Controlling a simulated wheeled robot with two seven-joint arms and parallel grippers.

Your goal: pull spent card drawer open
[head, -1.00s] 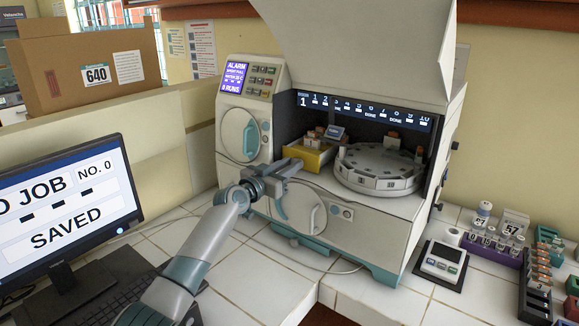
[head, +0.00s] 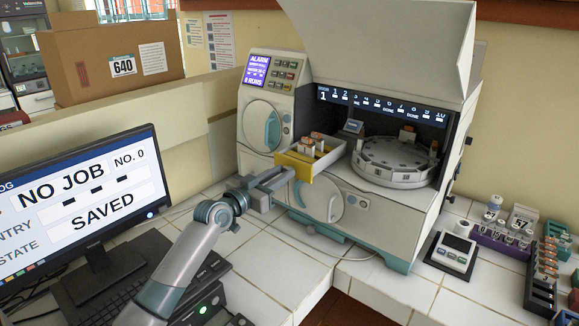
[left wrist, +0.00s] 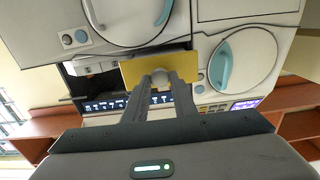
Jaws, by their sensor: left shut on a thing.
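The yellow spent card drawer (head: 296,167) sticks out of the front of the white incubator (head: 395,220), with several small white pieces standing inside it. My left gripper (head: 286,176) is at the drawer's front. In the left wrist view, the two fingers of my left gripper (left wrist: 160,78) close around a pale round knob on the yellow drawer front (left wrist: 132,70). Most of the knob is hidden between the fingers. My right gripper is not in view.
A round carousel (head: 395,165) sits in the open bay right of the drawer. Round doors with teal handles are above and below. A monitor (head: 85,200) stands at left. A small scale (head: 451,253) and sample racks are at right.

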